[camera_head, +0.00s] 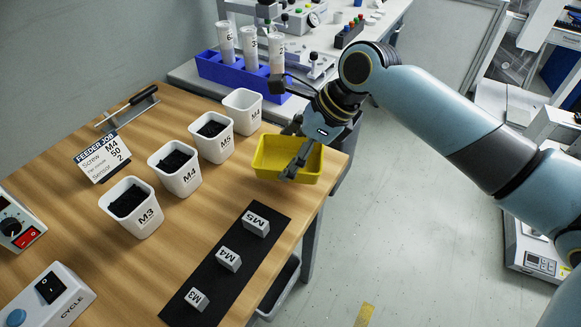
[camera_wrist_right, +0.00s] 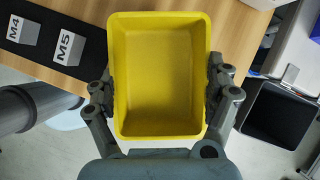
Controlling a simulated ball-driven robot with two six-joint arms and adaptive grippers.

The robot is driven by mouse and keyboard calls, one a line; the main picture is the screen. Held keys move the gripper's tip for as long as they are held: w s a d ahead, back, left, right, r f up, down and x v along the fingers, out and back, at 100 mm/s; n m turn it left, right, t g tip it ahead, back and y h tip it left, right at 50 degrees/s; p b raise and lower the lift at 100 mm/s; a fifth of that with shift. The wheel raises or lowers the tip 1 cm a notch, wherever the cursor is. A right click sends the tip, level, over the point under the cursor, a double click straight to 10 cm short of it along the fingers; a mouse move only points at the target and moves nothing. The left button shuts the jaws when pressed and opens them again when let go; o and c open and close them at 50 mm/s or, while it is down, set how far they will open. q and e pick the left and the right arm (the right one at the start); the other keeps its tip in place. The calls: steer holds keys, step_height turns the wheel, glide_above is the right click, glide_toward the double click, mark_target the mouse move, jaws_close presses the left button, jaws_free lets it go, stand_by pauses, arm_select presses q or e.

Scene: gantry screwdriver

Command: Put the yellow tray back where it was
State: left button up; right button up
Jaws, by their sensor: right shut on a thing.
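The yellow tray (camera_head: 268,157) is empty and roughly level at the right edge of the wooden table in the head view. My right gripper (camera_head: 297,155) is shut on it, with one finger along its near side. In the right wrist view the tray (camera_wrist_right: 160,75) fills the middle, and the fingers of the gripper (camera_wrist_right: 160,88) press on its two opposite long walls. Part of the tray overlaps the table and part overlaps the floor in that view. I cannot tell whether its bottom touches the tabletop. My left gripper is out of view.
White bins (camera_head: 180,181) labelled M3, M4 and M5 stand in a row left of the tray. A black mat (camera_head: 212,297) with labelled blocks lies nearer. A blue rack (camera_head: 222,71) with bottles stands behind. Bare wood lies between bins and mat.

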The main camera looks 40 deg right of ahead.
step_height(320, 180, down, 4)
steer(key=shift+f+b, duration=0.1)
steer(key=shift+b, duration=0.5)
steer(key=o, duration=1.3)
steer(key=shift+c, duration=0.2)
steer(key=p+v, duration=0.3)
steer(key=v, duration=0.9)
steer(key=shift+p, duration=0.35)
